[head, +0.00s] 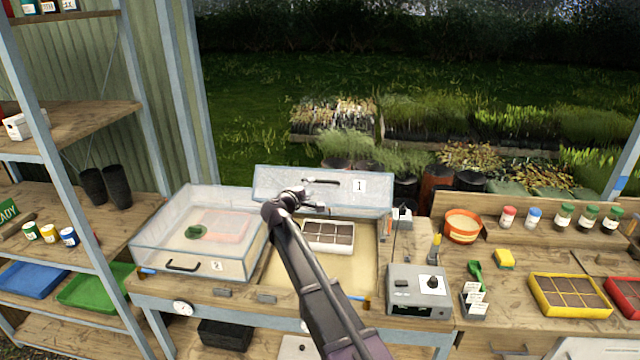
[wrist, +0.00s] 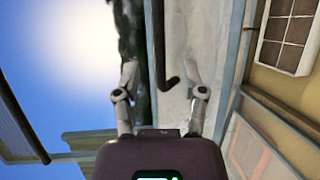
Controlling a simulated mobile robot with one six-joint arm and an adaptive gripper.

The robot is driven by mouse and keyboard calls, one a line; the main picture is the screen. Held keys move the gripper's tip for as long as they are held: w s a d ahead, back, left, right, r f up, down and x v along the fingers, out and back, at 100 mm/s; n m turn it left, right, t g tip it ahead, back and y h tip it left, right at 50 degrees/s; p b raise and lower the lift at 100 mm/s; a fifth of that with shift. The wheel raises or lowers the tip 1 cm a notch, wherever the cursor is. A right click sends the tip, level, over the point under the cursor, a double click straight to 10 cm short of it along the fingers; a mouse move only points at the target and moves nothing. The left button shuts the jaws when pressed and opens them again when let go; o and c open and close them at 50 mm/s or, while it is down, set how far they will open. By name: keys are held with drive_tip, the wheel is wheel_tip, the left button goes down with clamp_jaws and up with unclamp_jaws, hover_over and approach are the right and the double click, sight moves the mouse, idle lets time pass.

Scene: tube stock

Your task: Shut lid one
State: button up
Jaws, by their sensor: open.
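Lid one (head: 378,199) is a clear, pale-framed lid marked with a 1 label (head: 359,186). It stands raised at the back of the right-hand frame bed. Its dark handle (head: 321,181) is on the face towards me. My gripper (head: 308,200) is just in front of the lid, close below the handle; the arm hides part of the bed. In the wrist view, my gripper (wrist: 161,72) is open, with the dark handle (wrist: 158,45) reaching between its fingers. I cannot tell whether it touches them.
Lid two (head: 190,258) is shut over the left bed. A seed tray (head: 328,236) lies inside the open bed. A grey control box (head: 418,291) stands right of the bed. A shelf rack (head: 75,130) is at the left.

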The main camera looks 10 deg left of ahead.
sight(319, 182)
drive_tip(key=shift+x, duration=3.15)
clamp_jaws()
